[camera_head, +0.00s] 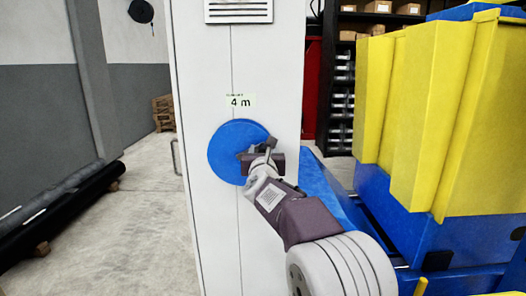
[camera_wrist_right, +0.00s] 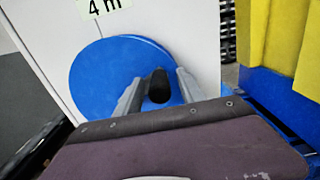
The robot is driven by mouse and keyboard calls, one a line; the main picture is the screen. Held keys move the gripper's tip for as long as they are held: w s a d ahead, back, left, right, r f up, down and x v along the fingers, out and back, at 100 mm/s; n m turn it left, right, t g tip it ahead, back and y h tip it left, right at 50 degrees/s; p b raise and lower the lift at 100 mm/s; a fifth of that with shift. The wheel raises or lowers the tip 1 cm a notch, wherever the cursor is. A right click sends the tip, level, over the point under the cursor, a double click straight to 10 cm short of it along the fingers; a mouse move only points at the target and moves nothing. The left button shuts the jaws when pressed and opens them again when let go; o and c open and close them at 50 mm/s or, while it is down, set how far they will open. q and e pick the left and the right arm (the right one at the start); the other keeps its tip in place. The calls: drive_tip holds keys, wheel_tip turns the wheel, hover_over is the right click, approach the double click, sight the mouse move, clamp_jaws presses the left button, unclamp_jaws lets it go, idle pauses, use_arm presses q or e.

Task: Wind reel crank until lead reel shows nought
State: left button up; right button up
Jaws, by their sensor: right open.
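The blue reel disc (camera_head: 225,152) is mounted on the front of a tall white cabinet (camera_head: 205,90). A label above it (camera_head: 240,101) reads "4 m"; the label also shows at the top of the right wrist view (camera_wrist_right: 100,5). A dark crank knob (camera_wrist_right: 158,86) stands out from the disc (camera_wrist_right: 95,78). My right gripper (camera_head: 260,150) is in front of the disc's right part and hides some of it. In the right wrist view its open fingers (camera_wrist_right: 157,92) stand on either side of the knob; I cannot tell whether they touch it. My left gripper is not in view.
Yellow panels (camera_head: 430,110) on a blue frame (camera_head: 400,210) stand close on the right. Dark rolls (camera_head: 60,210) lie on the floor at left, with a wooden pallet (camera_head: 163,112) further back.

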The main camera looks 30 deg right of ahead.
clamp_jaws()
idle(1.4)
